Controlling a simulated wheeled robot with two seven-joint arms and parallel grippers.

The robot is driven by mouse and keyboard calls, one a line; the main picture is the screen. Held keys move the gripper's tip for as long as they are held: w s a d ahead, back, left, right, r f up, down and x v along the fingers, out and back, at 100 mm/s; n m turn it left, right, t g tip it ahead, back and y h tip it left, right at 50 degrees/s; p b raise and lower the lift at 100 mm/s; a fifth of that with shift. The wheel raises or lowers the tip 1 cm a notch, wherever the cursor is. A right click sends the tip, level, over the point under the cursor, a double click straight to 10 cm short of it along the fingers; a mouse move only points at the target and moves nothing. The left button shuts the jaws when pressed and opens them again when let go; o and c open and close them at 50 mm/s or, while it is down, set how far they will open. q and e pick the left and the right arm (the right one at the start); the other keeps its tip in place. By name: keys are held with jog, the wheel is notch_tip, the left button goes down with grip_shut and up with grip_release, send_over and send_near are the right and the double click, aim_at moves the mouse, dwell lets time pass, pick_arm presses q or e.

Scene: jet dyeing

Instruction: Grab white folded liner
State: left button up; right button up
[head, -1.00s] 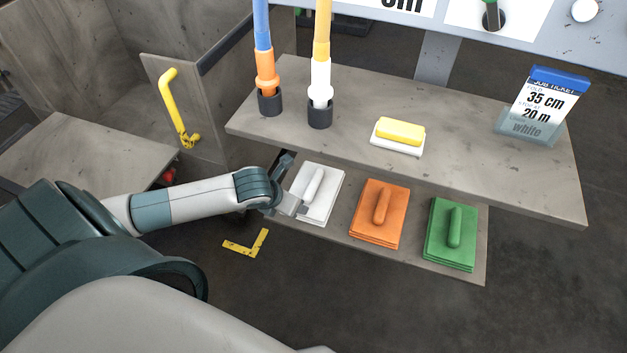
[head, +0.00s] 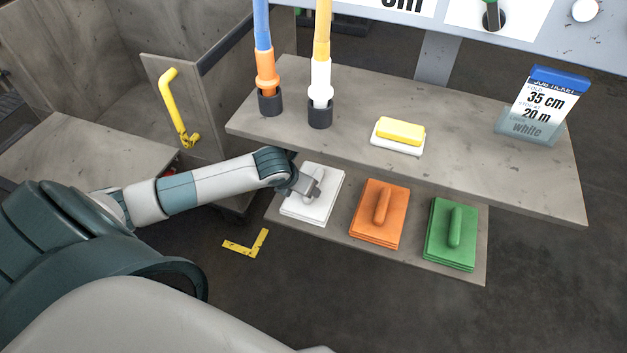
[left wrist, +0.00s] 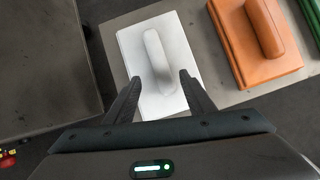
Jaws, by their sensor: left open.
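The white folded liner (head: 314,197) lies at the left end of the lower shelf, a flat stack with a rounded grip bar on top. It also shows in the left wrist view (left wrist: 181,44). My left gripper (head: 312,187) is over the liner in the head view. In the left wrist view its open fingers (left wrist: 158,88) point at the grip bar, one on either side of its near end. Nothing is held. I cannot tell the exact height of the fingers above the liner. My right gripper is not in view.
An orange folded liner (head: 379,214) and a green one (head: 451,234) lie to the right on the lower shelf (head: 338,240). The upper shelf (head: 460,165) overhangs behind, with a yellow-and-white block (head: 399,135) and a job ticket (head: 541,105). A yellow handle (head: 174,108) stands left.

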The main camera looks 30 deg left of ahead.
pick_arm(q)
jog(key=shift+w, duration=0.5)
jog(key=shift+w+f, duration=0.4)
jog(key=shift+w, duration=0.2)
jog(key=shift+w+f, duration=0.35)
jog(key=shift+w, duration=0.25)
jog(key=shift+w+f, duration=0.3)
jog(key=shift+f, duration=0.25)
jog(key=shift+a, duration=0.1)
jog(key=shift+c, duration=0.3)
grip_shut()
